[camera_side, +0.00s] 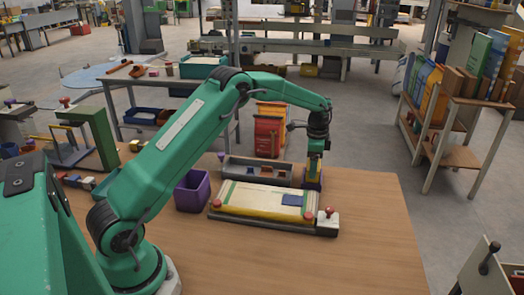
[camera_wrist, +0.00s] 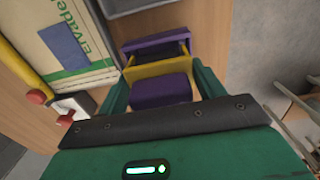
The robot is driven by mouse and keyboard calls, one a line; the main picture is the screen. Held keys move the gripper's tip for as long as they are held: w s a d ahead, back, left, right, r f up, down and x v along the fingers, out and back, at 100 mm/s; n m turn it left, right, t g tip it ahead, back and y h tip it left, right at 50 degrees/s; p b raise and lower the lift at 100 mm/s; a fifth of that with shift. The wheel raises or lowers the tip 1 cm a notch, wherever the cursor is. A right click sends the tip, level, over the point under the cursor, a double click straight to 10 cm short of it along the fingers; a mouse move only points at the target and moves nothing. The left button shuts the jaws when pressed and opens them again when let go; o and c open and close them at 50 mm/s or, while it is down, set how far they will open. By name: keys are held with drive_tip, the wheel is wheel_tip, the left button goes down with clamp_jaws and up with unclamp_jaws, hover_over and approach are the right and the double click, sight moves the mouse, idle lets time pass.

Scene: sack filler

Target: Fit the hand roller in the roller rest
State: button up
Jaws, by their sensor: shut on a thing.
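The hand roller (camera_wrist: 160,91) has a purple grip, a yellow frame and a purple roller at its far end. My gripper (camera_wrist: 162,88) is shut on the grip, with a green finger on each side. In the side view the hand roller (camera_side: 312,182) hangs upright below my gripper (camera_side: 315,158), at the right end of a grey trough. I cannot tell whether its lower end touches the table. A purple open box (camera_side: 192,190) stands on the table to the left. I cannot tell for sure which thing is the roller rest.
Red containers (camera_side: 269,130) stand farther back. The table's right and front parts (camera_side: 350,255) are bare.

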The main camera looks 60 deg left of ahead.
drive_tip(key=shift+f, duration=0.65)
drive_tip(key=o, duration=1)
drive_tip(key=shift+o, duration=0.2)
wheel_tip(320, 180, up, 7)
drive_tip(key=shift+r, duration=0.45)
drive_tip(key=shift+r, duration=0.1)
